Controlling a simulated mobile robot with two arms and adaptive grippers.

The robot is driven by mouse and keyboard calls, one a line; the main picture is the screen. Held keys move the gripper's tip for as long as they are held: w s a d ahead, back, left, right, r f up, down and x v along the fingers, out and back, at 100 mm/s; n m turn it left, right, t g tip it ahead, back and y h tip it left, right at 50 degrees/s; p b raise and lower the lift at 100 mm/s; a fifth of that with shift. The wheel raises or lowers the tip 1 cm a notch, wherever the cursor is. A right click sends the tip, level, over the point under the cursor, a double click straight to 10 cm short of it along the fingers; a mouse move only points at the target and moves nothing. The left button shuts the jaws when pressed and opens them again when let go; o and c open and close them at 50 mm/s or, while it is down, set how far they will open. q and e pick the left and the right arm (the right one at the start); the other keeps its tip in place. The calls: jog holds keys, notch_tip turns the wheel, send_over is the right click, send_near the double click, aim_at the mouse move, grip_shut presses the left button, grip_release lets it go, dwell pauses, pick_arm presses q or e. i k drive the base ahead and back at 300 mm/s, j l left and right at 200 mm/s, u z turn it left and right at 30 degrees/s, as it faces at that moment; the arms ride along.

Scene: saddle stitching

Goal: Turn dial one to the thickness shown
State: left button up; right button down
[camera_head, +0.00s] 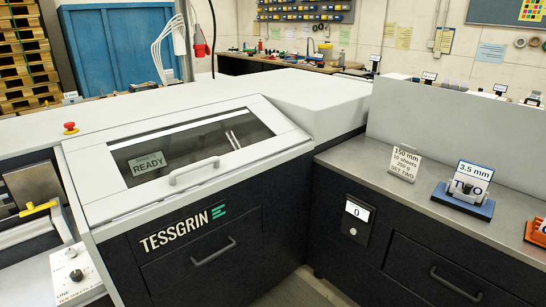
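A white control panel (88,283) is at the lower left. Its lettering seems to read "ONE", with a smaller line below that I cannot read surely. A small round dial (76,275) sits on it, with another small round part (71,253) above; their settings are too small to read. A card marked "3.5 mm" (475,171) stands at the right on a blue-based block (463,204) that seems lettered "TWO". A standing card (405,162) reads "150 mm", "10 sheets", "250 g", "SET TWO". Neither of my grippers is in view.
The TESSGRIN machine (195,226) fills the middle, its hinged window cover shut and a display (149,163) reading "READY". A red button (70,128) is on top. A counter reads "0" (357,211). A yellow-handled part (40,208) lies beside the panel. An orange-based block (537,232) is at far right.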

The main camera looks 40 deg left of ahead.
aim_at(76, 275)
jog(key=k+j+u, duration=0.1)
jog(key=j, duration=0.25)
jog(key=k+j+u, duration=0.1)
jog(key=j, duration=0.25)
jog(key=k+j+u, duration=0.1)
jog(key=j, duration=0.25)
jog(key=k+j+u, duration=0.15)
jog(key=j, duration=0.25)
jog(key=k+j+u, duration=0.1)
jog(key=j, duration=0.3)
jog(key=k, duration=0.05)
